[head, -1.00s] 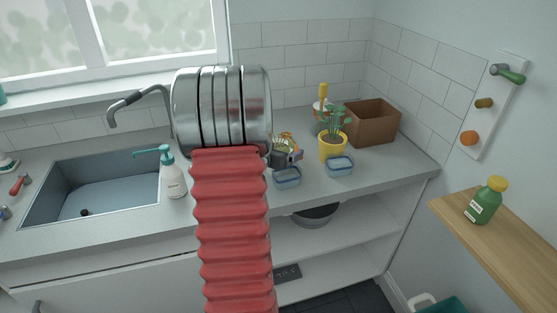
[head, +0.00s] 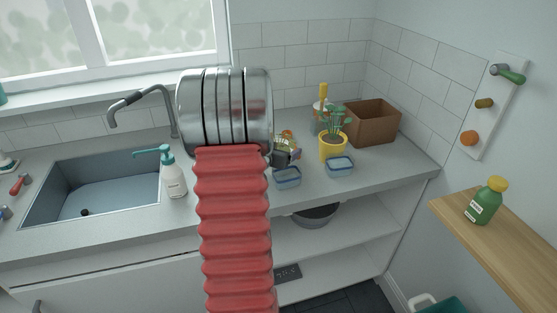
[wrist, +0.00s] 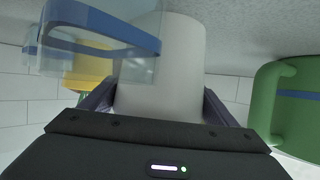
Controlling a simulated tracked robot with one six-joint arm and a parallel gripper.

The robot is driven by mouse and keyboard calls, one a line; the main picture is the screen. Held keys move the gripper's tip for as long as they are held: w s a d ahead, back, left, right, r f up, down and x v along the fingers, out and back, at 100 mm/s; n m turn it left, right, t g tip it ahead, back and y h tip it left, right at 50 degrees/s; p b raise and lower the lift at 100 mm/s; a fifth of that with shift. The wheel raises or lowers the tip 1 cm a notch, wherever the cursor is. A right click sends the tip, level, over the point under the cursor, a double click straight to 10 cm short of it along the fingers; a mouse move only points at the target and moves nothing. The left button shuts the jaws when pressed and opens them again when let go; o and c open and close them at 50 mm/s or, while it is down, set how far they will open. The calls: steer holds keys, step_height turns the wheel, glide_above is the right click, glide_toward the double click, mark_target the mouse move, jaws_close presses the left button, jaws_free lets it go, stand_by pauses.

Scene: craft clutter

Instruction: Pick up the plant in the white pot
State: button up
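In the wrist view a plain white-grey cylinder, which looks like the white pot (wrist: 163,65), stands between the dark fingers of my gripper (wrist: 160,100). One finger is on each side of it, spread wide; I cannot tell whether they touch it. No leaves of its plant show clearly there. In the head view my gripper (head: 284,154) is small and dark just right of my arm, over the counter, and the white pot is hidden behind my arm.
A clear container with a blue rim (wrist: 105,35) is close at left in the wrist view, a green mug (wrist: 290,105) at right. In the head view, a yellow pot with a plant (head: 331,148), two blue-rimmed containers (head: 288,177) (head: 340,167) and a brown box (head: 372,125) stand nearby.

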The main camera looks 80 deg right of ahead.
steer(key=c, duration=1.1)
steer(key=shift+o, duration=0.2)
steer(key=shift+r, duration=0.1)
steer(key=shift+r, duration=0.15)
step_height(320, 180, up, 10)
steer(key=shift+f, duration=0.15)
steer(key=shift+w, duration=0.15)
